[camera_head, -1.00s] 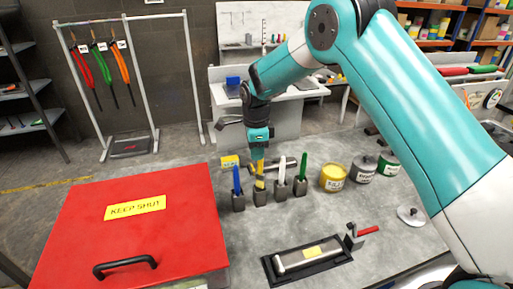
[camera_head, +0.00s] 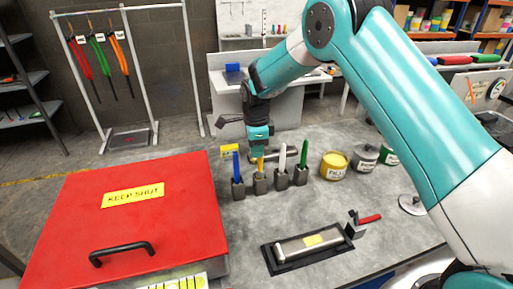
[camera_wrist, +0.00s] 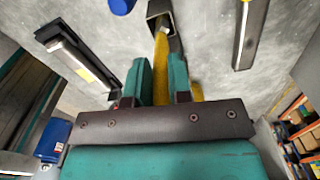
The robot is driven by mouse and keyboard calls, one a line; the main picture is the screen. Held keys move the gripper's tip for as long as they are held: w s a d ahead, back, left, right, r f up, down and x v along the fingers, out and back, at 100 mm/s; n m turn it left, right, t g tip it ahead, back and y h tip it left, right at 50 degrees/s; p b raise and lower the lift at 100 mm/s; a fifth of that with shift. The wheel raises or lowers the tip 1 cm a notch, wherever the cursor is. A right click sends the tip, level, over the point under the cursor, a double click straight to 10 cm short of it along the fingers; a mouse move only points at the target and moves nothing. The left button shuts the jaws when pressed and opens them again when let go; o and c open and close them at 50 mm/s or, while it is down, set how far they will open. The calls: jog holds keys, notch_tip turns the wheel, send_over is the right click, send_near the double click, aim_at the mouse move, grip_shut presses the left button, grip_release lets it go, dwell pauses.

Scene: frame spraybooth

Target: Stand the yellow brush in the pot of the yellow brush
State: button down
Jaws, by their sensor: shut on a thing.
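My gripper (camera_head: 259,150) is shut on the yellow brush (camera_head: 260,164), which points down. The pot of the yellow brush (camera_head: 260,184) is a small dark grey holder directly below, second from the left in a row. The brush's lower end is at the pot's mouth. In the wrist view the yellow brush (camera_wrist: 160,68) lies between my gripper's fingers (camera_wrist: 161,85), with its metal end at the opening of the square pot (camera_wrist: 160,8). How deep it sits inside is hidden.
The blue brush (camera_head: 236,166) stands left of it; the white brush (camera_head: 282,158) and green brush (camera_head: 304,153) stand close on the right. A yellow tin (camera_head: 334,164) is farther right. A red lid (camera_head: 130,215) lies at left, and a black tray (camera_head: 275,262) in front.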

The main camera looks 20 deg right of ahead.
jog(key=shift+f+b, duration=0.6)
jog(key=shift+f, duration=0.4)
jog(key=c, duration=1)
grip_release()
jog(key=shift+o, duration=0.2)
notch_tip(320, 180, up, 18)
jog(key=b, duration=0.4)
jog(key=shift+f, duration=0.25)
